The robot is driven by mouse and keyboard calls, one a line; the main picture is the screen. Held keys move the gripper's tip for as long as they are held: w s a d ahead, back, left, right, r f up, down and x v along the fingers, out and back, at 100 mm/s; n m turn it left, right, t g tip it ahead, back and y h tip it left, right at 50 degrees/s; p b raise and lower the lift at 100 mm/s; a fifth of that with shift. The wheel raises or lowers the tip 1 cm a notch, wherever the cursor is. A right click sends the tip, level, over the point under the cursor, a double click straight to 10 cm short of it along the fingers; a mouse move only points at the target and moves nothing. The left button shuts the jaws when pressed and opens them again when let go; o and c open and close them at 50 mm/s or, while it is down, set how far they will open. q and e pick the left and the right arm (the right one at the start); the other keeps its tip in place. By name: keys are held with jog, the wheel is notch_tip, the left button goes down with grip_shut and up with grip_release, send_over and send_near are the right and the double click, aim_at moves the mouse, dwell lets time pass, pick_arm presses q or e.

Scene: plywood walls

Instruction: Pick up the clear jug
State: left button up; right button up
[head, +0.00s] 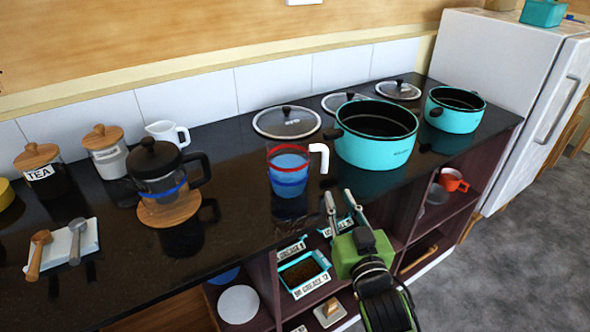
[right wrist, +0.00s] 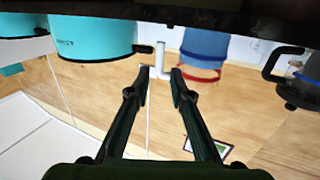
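The clear jug (head: 289,182) stands upright on the dark counter, with a red band near its rim, blue lower down and a white handle on its right side. My right gripper (head: 339,200) is open and empty at the counter's front edge, to the right of the jug and nearer. In the right wrist view, which is upside down, the jug (right wrist: 204,48) is beyond the fingers. Its white handle (right wrist: 160,60) lines up with the gap between the open fingertips (right wrist: 160,72); I see no contact. My left gripper is not in view.
A turquoise pot (head: 375,150) stands close right of the jug's handle, with a second pot (head: 455,112) beyond. A glass lid (head: 286,122) lies behind the jug. A coffee press (head: 155,165) on a wooden coaster stands left. Open shelves (head: 440,235) lie below the counter.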

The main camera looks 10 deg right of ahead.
aim_at(325, 169)
jog(key=w, duration=0.4)
jog(key=w+p, duration=0.1)
jog(key=w, duration=0.3)
jog(key=shift+w+d+r, duration=0.1)
jog(key=shift+w+r, duration=0.1)
jog(key=shift+w, duration=0.2)
jog(key=shift+w+d+f+p, duration=0.1)
jog(key=shift+w+f+p, duration=0.15)
jog(key=shift+w, duration=1.05)
jog(key=shift+w+f+p, duration=0.1)
jog(key=shift+w+f, duration=0.1)
jog(key=shift+w, duration=1.05)
grip_shut()
jog(key=shift+r, duration=0.15)
